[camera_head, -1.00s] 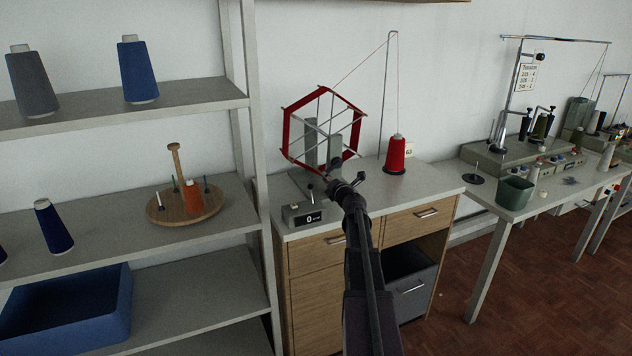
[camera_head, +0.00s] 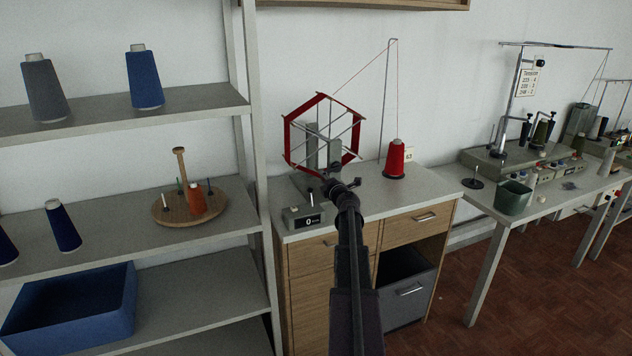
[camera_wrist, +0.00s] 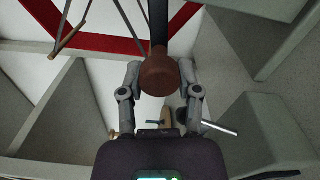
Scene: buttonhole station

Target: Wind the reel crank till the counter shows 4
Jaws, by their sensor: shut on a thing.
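The reel (camera_head: 287,133) is a hexagonal frame with a red rim and thin metal spokes, standing on the cabinet top. The counter (camera_head: 311,221) on a grey box in front of it reads 0. My gripper (camera_head: 335,187) is at the reel's lower front and hides the crank in the head view. In the wrist view my gripper (camera_wrist: 160,80) is shut around the reddish-brown crank knob (camera_wrist: 158,72), with a finger on each side. A dark shaft runs up from the knob. The red rim (camera_wrist: 110,44) shows behind it.
A red thread cone (camera_head: 395,160) stands on the cabinet right of the reel, its thread running over a tall wire stand. A shelf post (camera_head: 255,150) is close on the left. A table with a green bin (camera_head: 513,197) and machines stands at right.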

